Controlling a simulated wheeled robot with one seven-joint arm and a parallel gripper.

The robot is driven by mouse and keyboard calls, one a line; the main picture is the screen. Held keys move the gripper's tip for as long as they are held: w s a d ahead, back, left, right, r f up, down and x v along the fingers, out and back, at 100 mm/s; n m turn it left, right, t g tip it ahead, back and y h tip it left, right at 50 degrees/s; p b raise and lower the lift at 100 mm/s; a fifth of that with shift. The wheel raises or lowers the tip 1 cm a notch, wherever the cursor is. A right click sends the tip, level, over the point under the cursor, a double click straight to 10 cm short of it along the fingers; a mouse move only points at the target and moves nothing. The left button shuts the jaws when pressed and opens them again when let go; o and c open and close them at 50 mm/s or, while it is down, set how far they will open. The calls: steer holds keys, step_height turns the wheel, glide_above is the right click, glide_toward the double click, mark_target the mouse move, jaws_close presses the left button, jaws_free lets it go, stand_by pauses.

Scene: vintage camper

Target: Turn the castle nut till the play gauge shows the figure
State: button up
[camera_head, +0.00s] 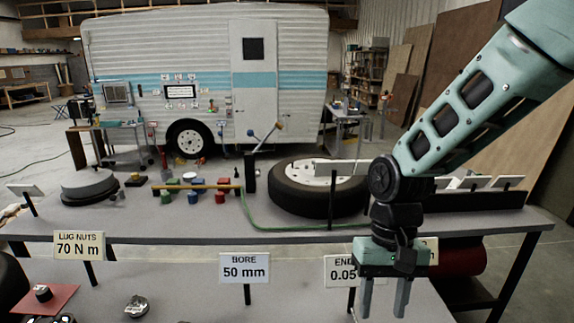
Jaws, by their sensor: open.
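My gripper (383,305) hangs at the lower right, pointing down, with its two fingers apart and nothing between them. A sign (341,271) behind it reads "END" and "0.05"; my gripper hides the rest of it. I cannot make out a castle nut or a play gauge for certain. A small metallic part (137,306) lies on the near bench at the lower left, well to the left of my gripper, but it is too small to identify.
A tyre (318,190) lies on the grey bench behind my gripper. Signs read "LUG NUTS 70 N m" (79,245) and "BORE 50 mm" (244,268). Coloured blocks (194,190) and a grey drum (89,187) stand further left. A red mat (62,298) lies at the lower left.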

steer(key=s+a+r+n+t+b, duration=0.1)
steer(key=s+n, duration=0.6)
steer(key=s, duration=0.7)
steer(key=shift+a+r+n+t, duration=0.4)
steer(key=shift+a+r+t, duration=0.5)
steer(key=shift+t, duration=0.1)
